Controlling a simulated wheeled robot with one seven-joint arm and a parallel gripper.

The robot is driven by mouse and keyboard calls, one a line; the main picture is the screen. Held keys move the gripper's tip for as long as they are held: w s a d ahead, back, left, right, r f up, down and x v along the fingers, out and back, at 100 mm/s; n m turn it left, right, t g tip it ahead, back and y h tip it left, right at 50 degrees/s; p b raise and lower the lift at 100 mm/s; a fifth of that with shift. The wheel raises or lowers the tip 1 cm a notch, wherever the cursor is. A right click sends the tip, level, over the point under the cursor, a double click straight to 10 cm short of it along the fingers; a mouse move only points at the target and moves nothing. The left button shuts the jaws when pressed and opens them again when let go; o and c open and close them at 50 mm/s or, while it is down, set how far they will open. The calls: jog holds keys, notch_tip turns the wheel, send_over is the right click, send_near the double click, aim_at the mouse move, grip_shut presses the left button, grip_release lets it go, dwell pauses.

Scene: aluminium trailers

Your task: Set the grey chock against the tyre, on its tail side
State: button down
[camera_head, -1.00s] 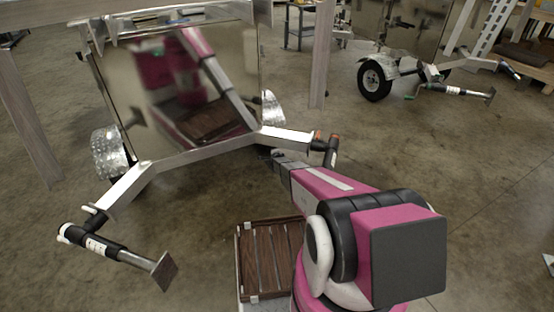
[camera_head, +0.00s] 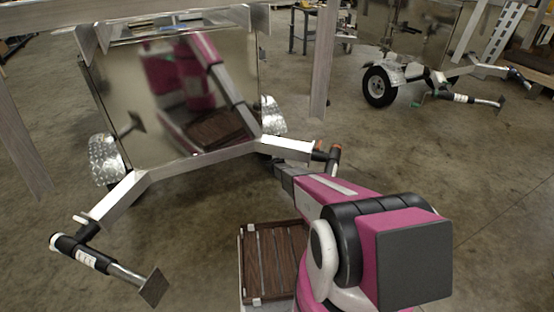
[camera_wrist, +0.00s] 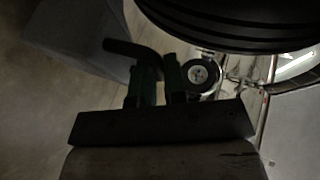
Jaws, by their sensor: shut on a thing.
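The grey chock (camera_wrist: 85,38) shows in the wrist view at upper left, with a dark bent handle (camera_wrist: 125,48) on its near side. My gripper (camera_wrist: 158,72) is shut on this handle, its two fingers close together. The black tyre (camera_wrist: 240,22) fills the top right of the wrist view, right of the chock. A gap seems to lie between chock and tyre, but I cannot tell contact for certain. In the head view my gripper (camera_head: 278,168) is partly hidden at the trailer's drawbar, and the chock is not seen.
A second trailer wheel (camera_head: 380,87) stands at the back right. A wooden-slatted tray (camera_head: 275,262) is beside my arm. Open concrete floor lies to the right.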

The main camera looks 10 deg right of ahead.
jog(key=x, duration=0.2)
jog(key=f+x, duration=0.1)
jog(key=x, duration=0.2)
jog(key=shift+s, duration=0.1)
jog(key=c, duration=1.2)
grip_release()
jog(key=shift+o, duration=0.2)
jog(key=shift+s, duration=0.2)
jog(key=v, duration=1.1)
jog(key=shift+s+r, duration=0.2)
jog(key=shift+s, duration=0.15)
jog(key=shift+a, duration=0.1)
